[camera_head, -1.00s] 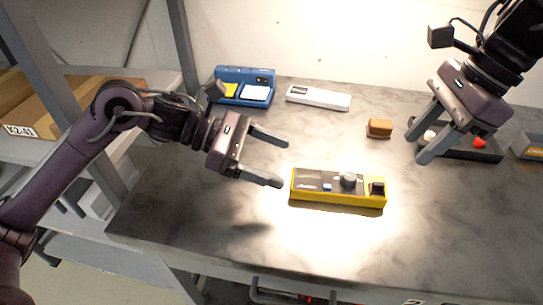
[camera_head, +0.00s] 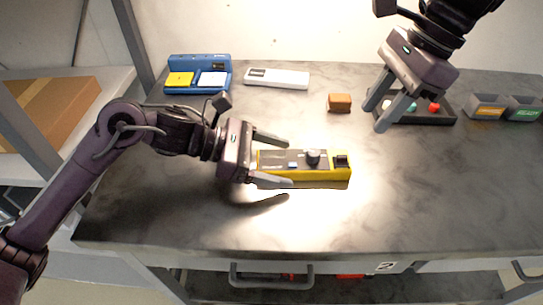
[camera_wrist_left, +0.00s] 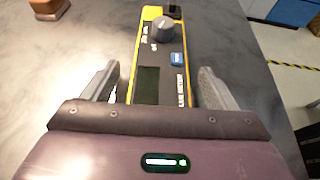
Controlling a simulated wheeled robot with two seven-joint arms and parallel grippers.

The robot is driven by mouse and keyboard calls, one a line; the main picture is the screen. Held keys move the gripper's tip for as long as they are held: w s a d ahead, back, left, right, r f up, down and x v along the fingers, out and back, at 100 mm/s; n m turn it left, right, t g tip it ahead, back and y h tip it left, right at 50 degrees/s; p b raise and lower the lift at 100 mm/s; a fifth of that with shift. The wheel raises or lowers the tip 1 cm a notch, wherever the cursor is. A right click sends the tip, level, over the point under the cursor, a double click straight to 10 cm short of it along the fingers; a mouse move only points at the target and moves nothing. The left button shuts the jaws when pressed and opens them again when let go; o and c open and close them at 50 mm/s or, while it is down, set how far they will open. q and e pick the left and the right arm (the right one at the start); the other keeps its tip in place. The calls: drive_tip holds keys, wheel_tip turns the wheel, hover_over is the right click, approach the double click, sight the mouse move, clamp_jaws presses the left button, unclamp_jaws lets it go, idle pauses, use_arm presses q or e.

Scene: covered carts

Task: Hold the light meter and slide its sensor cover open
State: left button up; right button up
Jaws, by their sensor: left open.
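The light meter (camera_head: 328,170) is a yellow-edged box with a dark face, lying flat on the grey table. It has a grey knob, a small blue button and a black block at its right end. My left gripper (camera_head: 290,161) is open, its fingers on either side of the meter's left end. In the left wrist view the meter (camera_wrist_left: 160,52) runs between the two open fingers (camera_wrist_left: 154,86), with a gap visible on each side. The knob and black block lie beyond the fingertips. My right gripper (camera_head: 373,118) is open and empty above the table, behind and right of the meter.
A blue holder (camera_head: 198,90) with yellow and white pads, a white device (camera_head: 277,77) and a brown block (camera_head: 340,102) stand at the back. A black tray (camera_head: 443,120) with coloured knobs and grey bins (camera_head: 487,103) are at right. The front table is clear.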

use_arm(q)
drive_tip(key=c, duration=1.1)
drive_tip(key=shift+c, duration=0.5)
use_arm(e)
drive_tip(key=c, duration=0.6)
drive_tip(key=shift+s+a+r+m, duration=0.1)
drive_tip(key=shift+s+m, duration=0.1)
drive_tip(key=shift+m, duration=0.1)
clamp_jaws()
drive_tip(key=s+a+m+t+h, duration=0.3)
drive_tip(key=s+m, duration=0.6)
drive_tip(key=m, duration=0.9)
drive_tip(key=shift+s+r+m+h, duration=0.15)
drive_tip(key=shift+r+m+h, duration=0.15)
drive_tip(key=shift+r+h, duration=0.1)
drive_tip(key=shift+a, duration=0.1)
